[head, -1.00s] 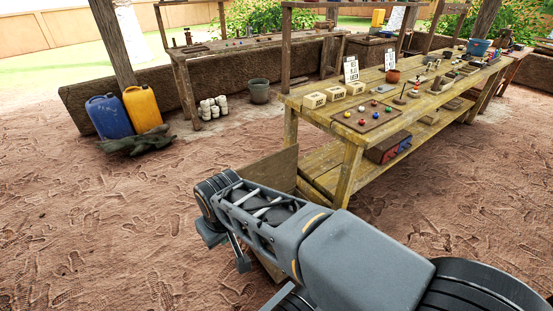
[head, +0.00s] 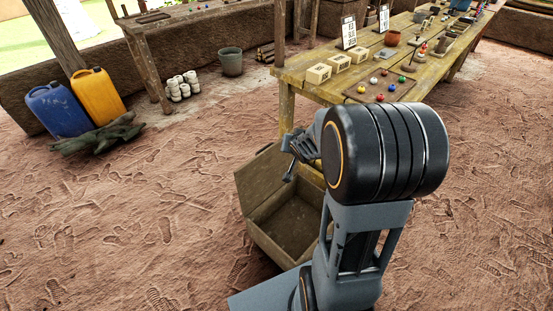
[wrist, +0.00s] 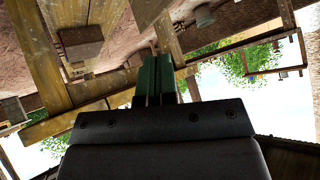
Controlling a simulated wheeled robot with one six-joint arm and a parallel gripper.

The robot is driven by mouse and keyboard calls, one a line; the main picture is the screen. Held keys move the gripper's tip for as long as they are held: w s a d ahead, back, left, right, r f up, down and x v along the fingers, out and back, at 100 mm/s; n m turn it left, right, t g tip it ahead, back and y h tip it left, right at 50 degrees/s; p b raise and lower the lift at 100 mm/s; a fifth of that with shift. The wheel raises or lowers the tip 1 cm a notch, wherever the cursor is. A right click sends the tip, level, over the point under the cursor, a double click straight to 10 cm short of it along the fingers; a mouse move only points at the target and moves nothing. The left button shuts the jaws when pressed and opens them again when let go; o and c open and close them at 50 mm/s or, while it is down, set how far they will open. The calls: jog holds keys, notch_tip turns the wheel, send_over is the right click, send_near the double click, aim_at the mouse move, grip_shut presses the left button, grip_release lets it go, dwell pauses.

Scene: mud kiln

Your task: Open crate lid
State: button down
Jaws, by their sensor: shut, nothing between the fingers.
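The brown crate (head: 268,244) stands on the ground in front of the table, and part of its inside is visible and looks empty. Its lid (head: 262,180) is raised and leans back at the far side of the crate. My gripper (head: 289,174) is in front of the lid in the head view, above the crate; I cannot tell if it touches the lid. In the wrist view my gripper (wrist: 156,72) is shut with its green fingers together and nothing between them. My arm hides the crate's right side.
The wooden table (head: 300,75) behind the crate holds boxes, a tray of coloured balls and pots. A blue can (head: 58,112) and a yellow can (head: 97,95) stand far left. The ground left of the crate is clear.

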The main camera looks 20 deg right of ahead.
jog(key=w+d+f+m+t+y+b, duration=0.2)
jog(key=w+d+f+m+t+y, duration=0.15)
jog(key=f, duration=0.55)
jog(key=m+t+y+b, duration=0.1)
jog(key=m+t+y, duration=0.3)
jog(key=y, duration=0.2)
send_near(272, 153)
jog(key=b+x, duration=0.3)
jog(key=x, duration=0.4)
jog(key=shift+w+a, duration=0.2)
jog(key=shift+w, duration=0.05)
